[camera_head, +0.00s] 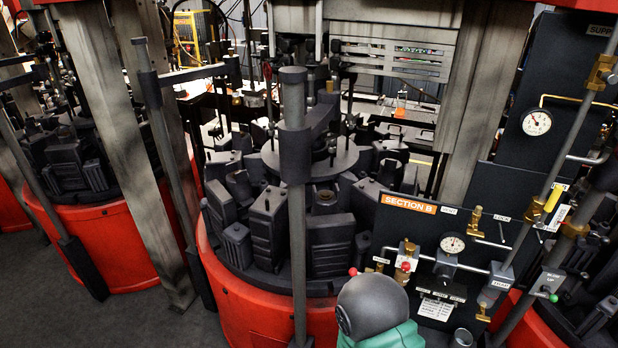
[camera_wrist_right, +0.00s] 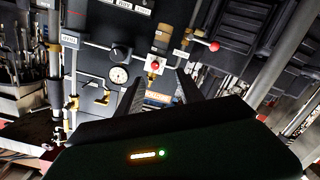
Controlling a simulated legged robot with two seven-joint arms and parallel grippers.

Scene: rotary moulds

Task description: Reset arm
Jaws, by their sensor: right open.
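My right gripper (camera_wrist_right: 160,88) shows in the right wrist view, with its two dark fingers spread apart and nothing between them. Beyond the fingers is the dark control panel, with a round gauge (camera_wrist_right: 120,75) and a red knob (camera_wrist_right: 155,65). An orange label (camera_wrist_right: 158,97) shows in the gap between the fingers. I see no contact between the fingers and the panel. Neither gripper can be made out in the head view, and my left gripper is in no view.
The head view shows the "SECTION B" panel (camera_head: 408,204) at right, with a gauge (camera_head: 452,244), red knob (camera_head: 405,267) and pipes. Left of it stands a red rotary base (camera_head: 262,309) with several dark moulds (camera_head: 268,231). Steel posts (camera_head: 140,135) stand left. Dark floor (camera_head: 110,325) is clear at lower left.

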